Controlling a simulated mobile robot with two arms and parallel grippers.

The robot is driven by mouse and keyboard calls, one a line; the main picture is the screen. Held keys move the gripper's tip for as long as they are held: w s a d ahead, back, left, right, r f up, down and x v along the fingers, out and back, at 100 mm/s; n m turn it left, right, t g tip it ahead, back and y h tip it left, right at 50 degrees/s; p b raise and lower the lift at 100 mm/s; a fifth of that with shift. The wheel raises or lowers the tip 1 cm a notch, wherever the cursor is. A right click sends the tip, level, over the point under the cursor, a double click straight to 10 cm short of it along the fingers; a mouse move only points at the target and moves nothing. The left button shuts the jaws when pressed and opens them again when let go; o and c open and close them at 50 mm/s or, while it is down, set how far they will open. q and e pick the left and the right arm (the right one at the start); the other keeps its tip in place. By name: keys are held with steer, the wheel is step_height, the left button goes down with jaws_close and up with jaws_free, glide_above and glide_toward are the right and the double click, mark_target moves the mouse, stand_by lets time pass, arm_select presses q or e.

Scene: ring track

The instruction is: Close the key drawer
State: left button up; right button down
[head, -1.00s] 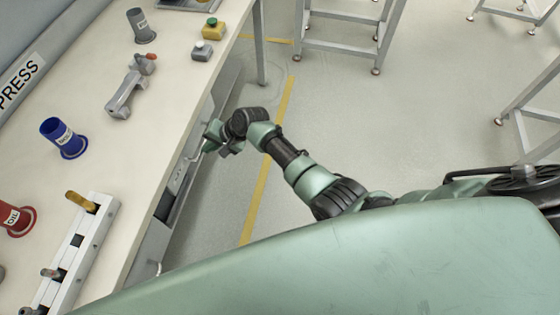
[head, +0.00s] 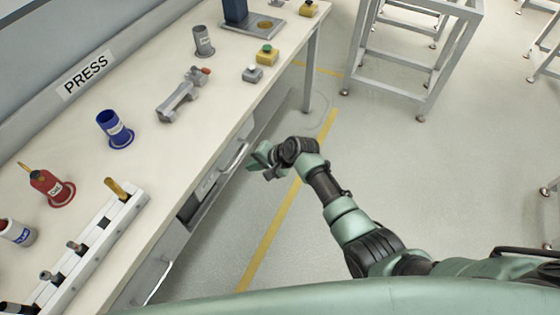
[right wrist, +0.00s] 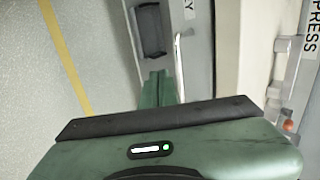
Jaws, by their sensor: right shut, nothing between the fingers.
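The key drawer (head: 207,186) is a grey front with a label and a bar handle (head: 236,157), under the edge of the bench. A dark gap shows beside its near end. I cannot tell surely how far it stands out. In the right wrist view the end of its label, a "Y", shows on the grey front, with the pale handle (right wrist: 179,65) below it. My right gripper (head: 259,160) is shut and empty, just to the right of the handle and seemingly apart from it. Its green fingers (right wrist: 160,88) show beside the handle in the right wrist view. My left gripper is out of view.
A second handle (head: 158,283) is on the grey front nearer me. The bench top (head: 150,160) carries a blue cup (head: 115,130), a red oil can (head: 50,187), a grey tool (head: 178,100) and a white rack (head: 90,245). Metal frame stands (head: 415,60) are across the clear floor.

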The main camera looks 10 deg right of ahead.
steer(key=v, duration=0.9)
steer(key=s+d+f+n+h, duration=0.1)
steer(key=s+d+f, duration=0.2)
steer(key=s+f, duration=0.35)
steer(key=s+d+f+n+g+h, duration=0.1)
steer(key=s+d+f+h, duration=0.2)
steer(key=f, duration=0.7)
steer(key=s+d+f, duration=0.4)
steer(key=s+f, duration=0.2)
steer(key=f, duration=0.3)
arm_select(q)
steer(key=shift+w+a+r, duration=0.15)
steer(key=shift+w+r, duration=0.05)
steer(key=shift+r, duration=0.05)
arm_select(e)
steer(key=s+d+f+n+h, duration=0.1)
steer(key=s+d+f+n, duration=0.1)
steer(key=s, duration=0.8)
steer(key=s+d+f+n+g+h, duration=0.1)
steer(key=s+d+f, duration=0.3)
steer(key=s, duration=0.6)
steer(key=s+d+f+n+g, duration=0.1)
steer(key=s+d+f+n, duration=0.2)
steer(key=s+f, duration=0.4)
steer(key=s+n, duration=0.1)
steer(key=s, duration=0.3)
steer(key=shift+h, duration=0.4)
steer(key=shift+d+f, duration=0.1)
